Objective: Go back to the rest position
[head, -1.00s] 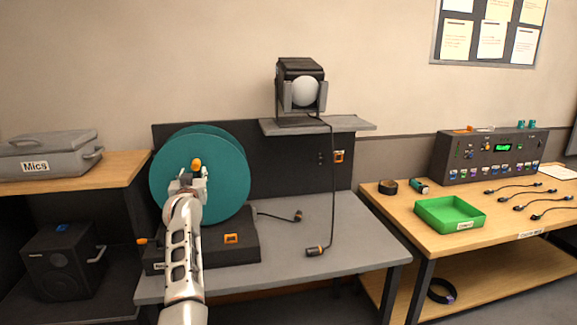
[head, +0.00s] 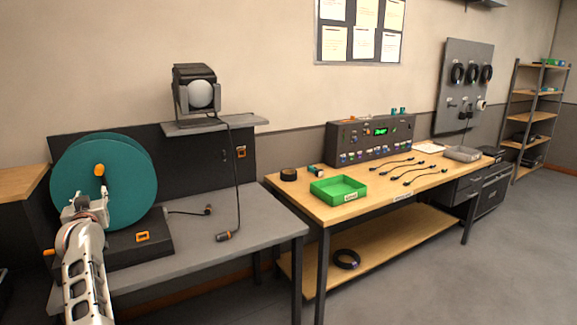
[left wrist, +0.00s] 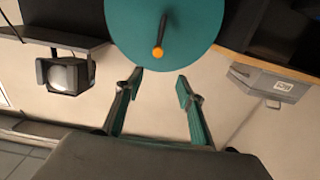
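My left gripper (head: 85,200) is in front of the large teal reel (head: 125,168) at the left of the head view. The reel has an orange-tipped handle (head: 99,170). In the left wrist view my left gripper (left wrist: 160,82) has its two fingers spread with nothing between them. The reel (left wrist: 190,45) and its orange handle (left wrist: 157,53) show beyond the fingertips, apart from them. My right gripper is in neither view.
A grey table (head: 270,218) holds the reel's dark base. A stage lamp (head: 200,93) stands on a shelf above it. A wooden bench (head: 300,210) with a green tray (head: 325,196) and a fader console (head: 345,150) is right of it. Open floor (head: 480,270) lies front right.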

